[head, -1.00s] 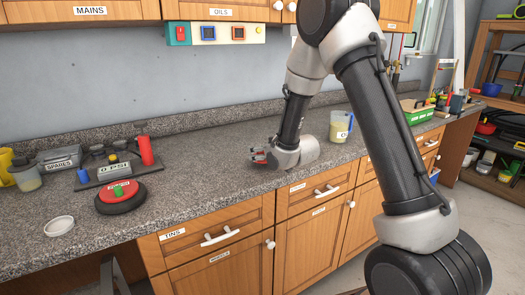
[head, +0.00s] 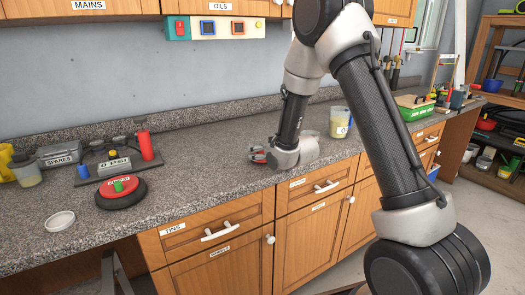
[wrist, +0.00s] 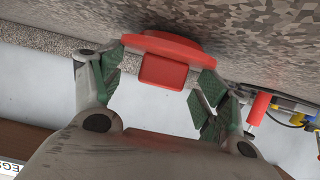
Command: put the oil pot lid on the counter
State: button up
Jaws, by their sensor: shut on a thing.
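A red lid (wrist: 165,45) with a block-shaped red knob shows in the wrist view, and the knob is between the two green-padded fingers of my gripper (wrist: 160,68). My gripper is shut on it. The lid's flat disc faces the speckled counter (wrist: 255,45); I cannot tell whether it touches. In the head view my gripper (head: 260,155) is low over the middle of the counter (head: 200,180), with a bit of red at its tips. The oil pot itself is not clearly identifiable.
A black round item with a red top (head: 121,190), a white round lid (head: 60,221) and a tray of small parts (head: 112,165) stand to the left. A jug (head: 340,121) and green box (head: 415,107) stand to the right. Counter left of my gripper is clear.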

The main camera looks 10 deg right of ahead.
jog(key=shift+f, duration=0.15)
jog(key=o, duration=1)
jog(key=shift+s, duration=0.1)
jog(key=v, duration=0.7)
jog(key=shift+s+d, duration=0.1)
jog(key=shift+s, duration=0.05)
grip_shut()
jog(key=shift+r, duration=0.2)
dwell(0.7)
